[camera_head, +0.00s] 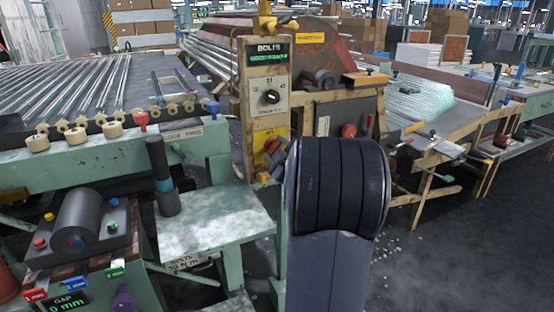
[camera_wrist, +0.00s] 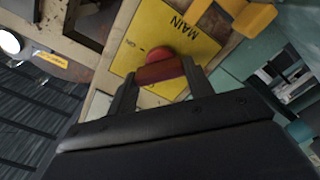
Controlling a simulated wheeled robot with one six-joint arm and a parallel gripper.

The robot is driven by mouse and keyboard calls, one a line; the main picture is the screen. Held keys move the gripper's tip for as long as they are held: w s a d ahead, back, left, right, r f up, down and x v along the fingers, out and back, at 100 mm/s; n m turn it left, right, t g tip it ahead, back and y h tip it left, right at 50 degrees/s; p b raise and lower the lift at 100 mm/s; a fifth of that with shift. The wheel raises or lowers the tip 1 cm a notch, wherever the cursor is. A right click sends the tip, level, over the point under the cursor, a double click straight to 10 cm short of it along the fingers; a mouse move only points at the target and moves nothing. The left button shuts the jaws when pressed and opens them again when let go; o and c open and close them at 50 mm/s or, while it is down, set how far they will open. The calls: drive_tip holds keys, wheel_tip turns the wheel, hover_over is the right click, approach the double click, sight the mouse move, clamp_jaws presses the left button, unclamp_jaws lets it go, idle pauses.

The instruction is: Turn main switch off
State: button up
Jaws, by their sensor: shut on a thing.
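The main switch is a red handle (camera_wrist: 160,66) on a yellow plate marked MAIN (camera_wrist: 178,38) in the wrist view. My gripper (camera_wrist: 158,75) is at the switch, with one finger on each side of the red handle and shut on it. In the head view the yellow plate (camera_head: 264,134) is low on the control post, below the BOLTS display (camera_head: 268,57) and a dial (camera_head: 270,97). The red handle (camera_head: 272,146) shows there in part. My dark arm covers the area just right of and below it.
A green bench (camera_head: 215,225) with an upright dark cylinder (camera_head: 161,175) is left of the post. A roller unit (camera_head: 85,225) stands at the lower left. A wooden-framed machine (camera_head: 330,105) stands behind my arm. Grey floor (camera_head: 450,260) is open at the right.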

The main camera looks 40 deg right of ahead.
drive_tip(key=shift+a+f+n+b, duration=0.1)
drive_tip(key=shift+n+b, duration=1.3)
drive_tip(key=shift+n, duration=0.55)
drive_tip(key=shift+a+f+n+b, duration=0.1)
drive_tip(key=shift+n+b, duration=1.3)
drive_tip(key=shift+n, duration=0.85)
drive_tip(key=o, duration=1)
drive_tip(key=shift+r, duration=0.1)
drive_tip(key=p+v, duration=0.2)
drive_tip(key=v, duration=0.8)
drive_tip(key=shift+s, duration=0.4)
drive_tip(key=shift+w, duration=0.1)
